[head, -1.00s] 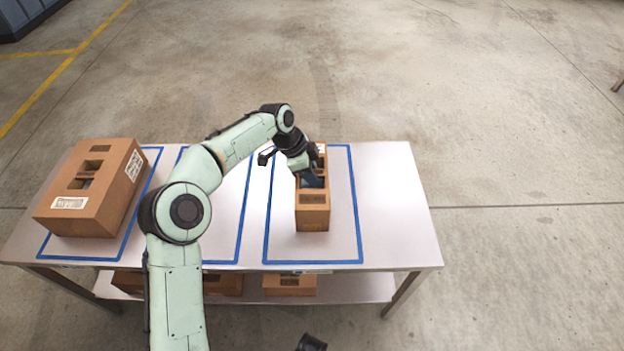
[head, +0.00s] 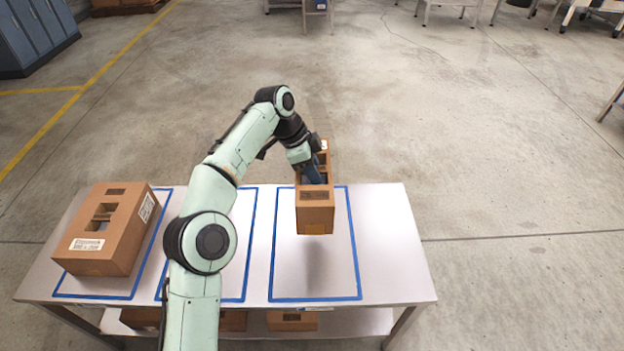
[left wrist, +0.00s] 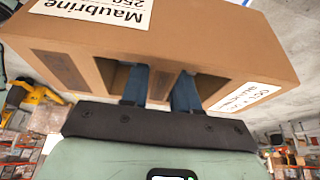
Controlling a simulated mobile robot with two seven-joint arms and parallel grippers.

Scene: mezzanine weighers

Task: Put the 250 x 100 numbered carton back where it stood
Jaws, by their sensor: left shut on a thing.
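The held carton (head: 316,212) is a narrow brown box with openings in its top. It hangs in the air above the right blue outline (head: 358,270) on the table. My left gripper (head: 317,172) is shut on it from above. In the left wrist view the blue fingers (left wrist: 160,92) reach into the openings of the carton (left wrist: 215,45), and a white label reads "Maubrine" and "250", with the rest cut off. The carton's shadow falls inside the right outline. My right gripper is not in view.
A larger brown carton (head: 122,235) stands in the left outline of the table (head: 390,240). The middle outline (head: 249,240) looks empty, partly hidden by my left arm. Cartons (head: 292,321) lie on the lower shelf (head: 350,322). The floor behind the table is clear.

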